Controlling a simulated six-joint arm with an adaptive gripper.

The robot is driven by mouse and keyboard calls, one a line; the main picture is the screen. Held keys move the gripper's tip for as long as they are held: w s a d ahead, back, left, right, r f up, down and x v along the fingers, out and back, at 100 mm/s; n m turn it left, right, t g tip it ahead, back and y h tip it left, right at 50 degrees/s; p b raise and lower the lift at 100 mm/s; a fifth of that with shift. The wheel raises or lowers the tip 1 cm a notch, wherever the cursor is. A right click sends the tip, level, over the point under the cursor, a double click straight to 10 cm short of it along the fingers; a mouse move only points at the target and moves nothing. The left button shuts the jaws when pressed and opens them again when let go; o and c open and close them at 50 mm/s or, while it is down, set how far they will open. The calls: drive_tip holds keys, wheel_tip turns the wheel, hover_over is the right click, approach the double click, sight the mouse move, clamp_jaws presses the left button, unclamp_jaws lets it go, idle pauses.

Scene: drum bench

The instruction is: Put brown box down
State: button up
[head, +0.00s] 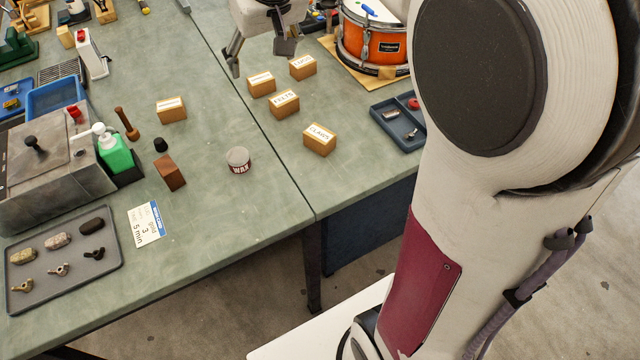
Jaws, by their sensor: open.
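My gripper (259,60) is at the top of the head view, its two fingers spread apart with nothing seen between them. Several small brown cardboard boxes with white labels are on the green bench. One brown box (261,84) appears just below the gripper in the picture, apart from the fingers. Others are a box (302,68) to its right, a box (285,104) in front, a box (319,140) labelled CLAMPS, and a box (171,110) on the left bench section. I cannot tell which one the task means.
An orange drum (372,42) sits on a wooden board, with a dark blue tray (397,125) in front. A wax tin (238,160), a dark wood block (170,173) and a green bottle (114,152) stand left. Bench between the wax tin and left box is clear.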

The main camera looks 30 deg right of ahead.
drive_tip(key=s+a+f, duration=0.1)
drive_tip(key=s+f, duration=0.1)
drive_tip(key=s, duration=1.1)
drive_tip(key=s+a+f, duration=0.2)
drive_tip(key=s, duration=1.1)
drive_tip(key=shift+s+a+f+t, duration=0.2)
drive_tip(key=shift+a+f+t, duration=0.05)
drive_tip(key=shift+f+t, duration=0.1)
